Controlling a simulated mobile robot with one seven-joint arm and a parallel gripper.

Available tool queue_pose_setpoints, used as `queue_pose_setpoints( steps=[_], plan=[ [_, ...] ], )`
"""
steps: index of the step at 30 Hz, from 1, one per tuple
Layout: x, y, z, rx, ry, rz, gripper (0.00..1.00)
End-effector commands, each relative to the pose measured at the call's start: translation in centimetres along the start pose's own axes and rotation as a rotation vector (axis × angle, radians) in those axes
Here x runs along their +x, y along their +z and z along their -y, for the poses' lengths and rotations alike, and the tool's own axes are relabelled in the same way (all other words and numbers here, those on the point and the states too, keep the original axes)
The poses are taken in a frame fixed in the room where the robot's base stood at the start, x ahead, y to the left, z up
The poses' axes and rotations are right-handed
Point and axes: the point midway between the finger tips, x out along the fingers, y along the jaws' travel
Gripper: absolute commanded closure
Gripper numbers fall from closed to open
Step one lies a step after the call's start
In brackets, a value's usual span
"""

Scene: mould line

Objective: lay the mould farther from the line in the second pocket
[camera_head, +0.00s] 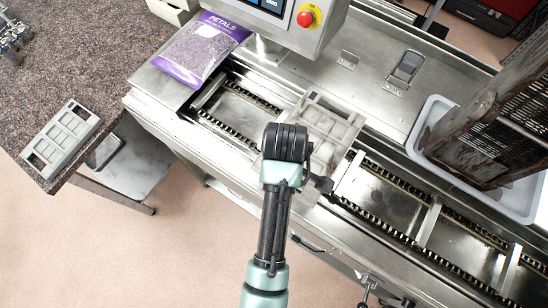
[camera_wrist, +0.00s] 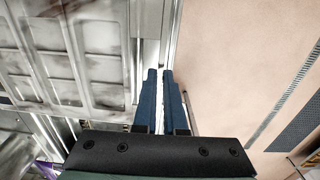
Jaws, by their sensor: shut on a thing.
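A stained grey mould (camera_head: 335,122) with shallow cavities is over the line, beyond my wrist in the head view, and fills the left of the wrist view (camera_wrist: 90,45). My gripper (camera_wrist: 160,75) is shut on its near edge; the fingertips are close together with a thin pale strip between them. I cannot tell whether the mould touches the rails. A second grey mould (camera_head: 62,139) lies on the speckled table at left. The line (camera_head: 385,190) has chains and crossbars that divide it into pockets; bare pockets show on both sides of the held mould.
A purple petals bag (camera_head: 202,48) lies on the machine at the left end of the line. A control box (camera_head: 290,25) with a red button overhangs behind the mould. A white tray (camera_head: 430,115) holding a dark rusty crate (camera_head: 490,125) stands at right. The floor in front is clear.

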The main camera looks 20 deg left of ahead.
Motion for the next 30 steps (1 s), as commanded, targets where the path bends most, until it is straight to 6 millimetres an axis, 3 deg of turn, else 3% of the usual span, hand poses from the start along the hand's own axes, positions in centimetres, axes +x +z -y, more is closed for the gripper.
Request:
queue_pose_setpoints(
  steps=[14, 30],
  plan=[
    [0.2, 0.1, -0.1, 0.000, 0.002, -0.001, 1.00],
    [4.2, 0.1, 0.0, 0.001, 0.005, 0.000, 1.00]
  ],
)
